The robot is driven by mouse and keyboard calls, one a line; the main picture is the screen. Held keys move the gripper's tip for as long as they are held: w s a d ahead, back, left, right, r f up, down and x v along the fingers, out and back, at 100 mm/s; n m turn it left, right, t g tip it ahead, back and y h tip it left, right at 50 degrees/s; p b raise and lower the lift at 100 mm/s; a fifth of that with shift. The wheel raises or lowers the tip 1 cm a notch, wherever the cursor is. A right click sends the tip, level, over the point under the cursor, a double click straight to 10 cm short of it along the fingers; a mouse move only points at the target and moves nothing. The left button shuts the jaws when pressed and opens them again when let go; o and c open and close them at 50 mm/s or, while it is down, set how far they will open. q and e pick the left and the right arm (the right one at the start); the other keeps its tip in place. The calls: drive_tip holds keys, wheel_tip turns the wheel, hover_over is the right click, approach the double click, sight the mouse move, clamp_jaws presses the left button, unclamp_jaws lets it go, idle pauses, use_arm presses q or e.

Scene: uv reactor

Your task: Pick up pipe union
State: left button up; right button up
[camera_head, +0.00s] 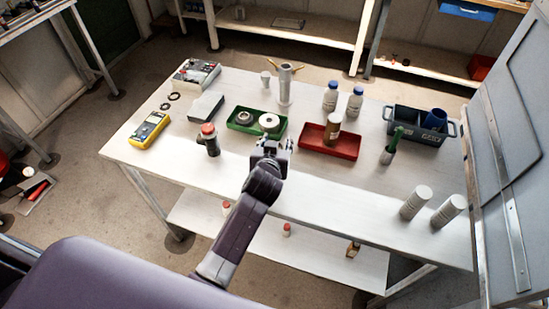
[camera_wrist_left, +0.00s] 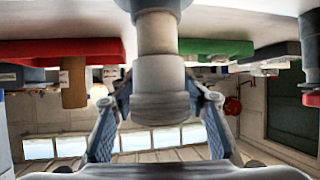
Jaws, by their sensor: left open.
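A pale grey stepped cylinder (camera_wrist_left: 160,90), which looks like the pipe union, fills the middle of the left wrist view, where the scene shows upside down. It stands between or just beyond the fingers of my left gripper (camera_wrist_left: 160,100); I cannot tell whether they touch it. In the head view my left gripper (camera_head: 274,147) is open over the front part of the white table (camera_head: 320,185), just in front of the green tray. The gripper and arm largely hide the cylinder there. My right gripper is not in view.
The green tray (camera_head: 233,127) holds ring parts; the red tray (camera_head: 345,151) holds a bottle (camera_head: 332,128). An upright grey column (camera_head: 285,90) stands behind. A red-capped dark item (camera_head: 209,140) is left of the gripper. Two white cylinders (camera_head: 415,202) stand right. The front edge is largely clear.

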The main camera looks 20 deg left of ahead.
use_arm(q)
drive_tip(key=shift+w+f, duration=0.1)
drive_tip(key=shift+w, duration=0.1)
clamp_jaws()
idle(0.3)
drive_tip(key=shift+r, duration=0.2)
